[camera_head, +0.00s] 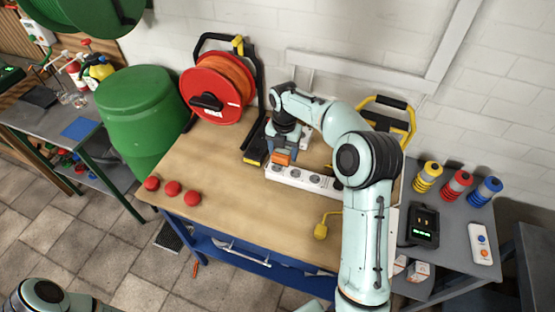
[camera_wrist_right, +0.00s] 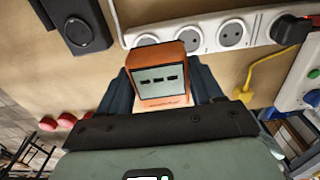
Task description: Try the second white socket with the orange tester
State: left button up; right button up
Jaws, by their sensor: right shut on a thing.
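The white power strip (camera_head: 304,180) lies on the wooden bench top, with its sockets in a row. It also runs along the top of the right wrist view (camera_wrist_right: 212,48), where a black plug (camera_wrist_right: 290,29) sits at its right end. My right gripper (camera_head: 282,151) is shut on the orange tester (camera_head: 281,158) at the strip's left end. My left gripper is not in view.
A red-orange cable reel (camera_head: 217,90) stands behind left. Red knobs (camera_head: 172,188) sit at the bench's front left. A yellow connector (camera_head: 321,231) with its cable lies in front of the strip. My right arm covers the strip's right end in the head view. The middle-left bench is clear.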

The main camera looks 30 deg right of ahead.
aim_at(296, 173)
jog(key=s+d, duration=0.3)
jog(key=shift+s+r, duration=0.3)
jog(key=shift+r, duration=0.05)
jog(key=shift+f, duration=0.1)
jog(key=shift+f+b, duration=1.35)
jog(key=shift+f, duration=1.45)
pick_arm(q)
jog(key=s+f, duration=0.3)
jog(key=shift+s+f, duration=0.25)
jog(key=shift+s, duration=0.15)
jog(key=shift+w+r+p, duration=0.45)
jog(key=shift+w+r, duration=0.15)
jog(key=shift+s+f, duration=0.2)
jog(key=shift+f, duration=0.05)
pick_arm(e)
jog(key=shift+f, duration=0.6)
jog(key=o, duration=1.6)
